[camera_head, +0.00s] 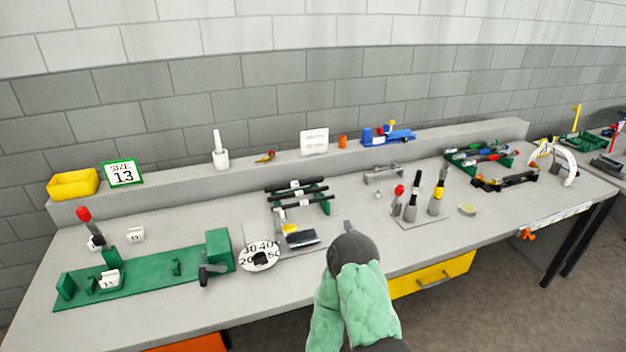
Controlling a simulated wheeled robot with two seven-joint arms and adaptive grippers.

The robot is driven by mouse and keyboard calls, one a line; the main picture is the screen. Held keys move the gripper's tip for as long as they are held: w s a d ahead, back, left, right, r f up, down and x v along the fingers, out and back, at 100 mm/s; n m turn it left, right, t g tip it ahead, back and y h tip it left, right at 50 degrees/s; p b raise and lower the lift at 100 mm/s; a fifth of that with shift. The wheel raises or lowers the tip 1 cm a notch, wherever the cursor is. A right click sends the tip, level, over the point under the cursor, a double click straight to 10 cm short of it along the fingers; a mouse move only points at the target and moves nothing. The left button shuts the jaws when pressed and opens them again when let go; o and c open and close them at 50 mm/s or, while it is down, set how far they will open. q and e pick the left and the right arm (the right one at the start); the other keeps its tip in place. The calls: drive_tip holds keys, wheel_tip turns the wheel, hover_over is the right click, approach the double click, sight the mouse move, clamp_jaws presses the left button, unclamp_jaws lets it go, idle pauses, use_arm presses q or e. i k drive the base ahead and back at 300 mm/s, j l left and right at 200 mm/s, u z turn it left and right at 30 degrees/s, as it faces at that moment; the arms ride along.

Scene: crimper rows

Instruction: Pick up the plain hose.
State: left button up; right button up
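Several dark hoses (300,194) lie across a green rack in the middle of the bench. Small pale marks show on some of them. I cannot tell for sure which one is plain. More dark hoses with green and red parts lie on a second green rack (510,160) at the right. One of my arms, with green padding, comes up from the bottom centre; I take it to be my right one. Its dark gripper (350,246) is at the bench's front edge, apart from the hoses. Its fingers are mostly hidden, and it shows no held thing. My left gripper is out of view.
A green fixture (145,283) fills the bench's left part. A numbered white dial (259,257) stands beside it. A yellow drawer (432,277) is below.

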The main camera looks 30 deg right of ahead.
sight(322, 189)
drive_tip(key=i+l, duration=0.1)
drive_tip(key=l, duration=0.25)
drive_tip(key=i+l+z, duration=0.15)
drive_tip(key=l, duration=0.2)
drive_tip(key=i+l, duration=0.1)
drive_tip(key=l, duration=0.25)
drive_tip(key=i+l+z, duration=0.1)
drive_tip(key=l, duration=0.2)
drive_tip(key=i+l+z, duration=0.1)
drive_tip(key=l, duration=0.25)
drive_tip(key=i, duration=0.05)
